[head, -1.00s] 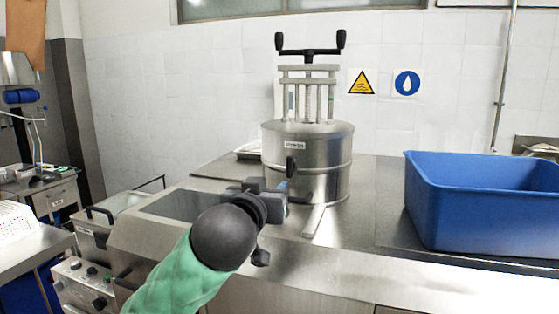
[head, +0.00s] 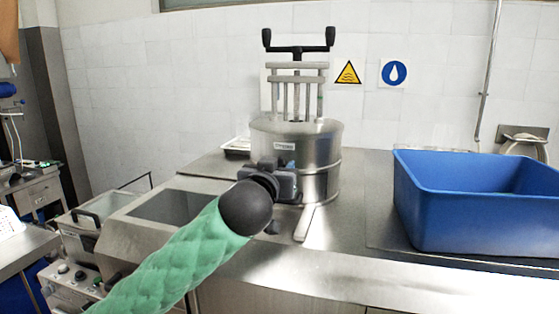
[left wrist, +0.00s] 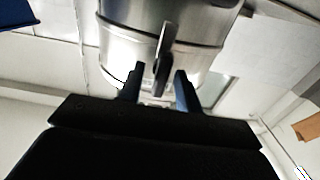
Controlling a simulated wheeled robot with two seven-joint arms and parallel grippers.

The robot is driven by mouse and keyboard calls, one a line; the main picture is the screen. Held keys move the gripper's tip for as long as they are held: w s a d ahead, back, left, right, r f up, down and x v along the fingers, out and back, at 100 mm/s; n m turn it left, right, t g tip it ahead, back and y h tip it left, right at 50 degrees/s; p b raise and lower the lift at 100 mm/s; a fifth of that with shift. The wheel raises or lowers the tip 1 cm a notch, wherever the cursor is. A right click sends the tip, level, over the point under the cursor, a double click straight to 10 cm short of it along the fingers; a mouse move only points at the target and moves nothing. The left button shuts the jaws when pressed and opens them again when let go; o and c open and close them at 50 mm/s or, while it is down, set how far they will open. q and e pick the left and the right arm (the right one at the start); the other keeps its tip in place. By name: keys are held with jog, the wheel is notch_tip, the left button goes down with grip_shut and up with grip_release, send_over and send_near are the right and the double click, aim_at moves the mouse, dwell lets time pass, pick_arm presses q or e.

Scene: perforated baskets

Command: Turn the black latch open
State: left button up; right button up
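A steel drum-shaped press (head: 325,150) stands on the counter, with a black T-handle (head: 298,48) on top. In the left wrist view, the black latch (left wrist: 162,72) hangs on the front of the drum (left wrist: 190,22), below a grey metal piece. My left gripper (left wrist: 157,78) is open, with one finger on each side of the latch. I cannot tell whether either finger touches it. In the head view, my left gripper (head: 282,174) is close in front of the drum and hides the latch. My right gripper is not in view.
A blue bin (head: 470,215) stands on the counter at the right. A flat metal spout or strip (head: 304,224) sticks out in front of the drum. The counter between drum and bin is clear.

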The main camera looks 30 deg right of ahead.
pick_arm(q)
jog(key=shift+w+d+f, duration=0.1)
jog(key=shift+w+d, duration=0.2)
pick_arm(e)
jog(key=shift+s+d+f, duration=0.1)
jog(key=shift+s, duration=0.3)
pick_arm(q)
grip_shut()
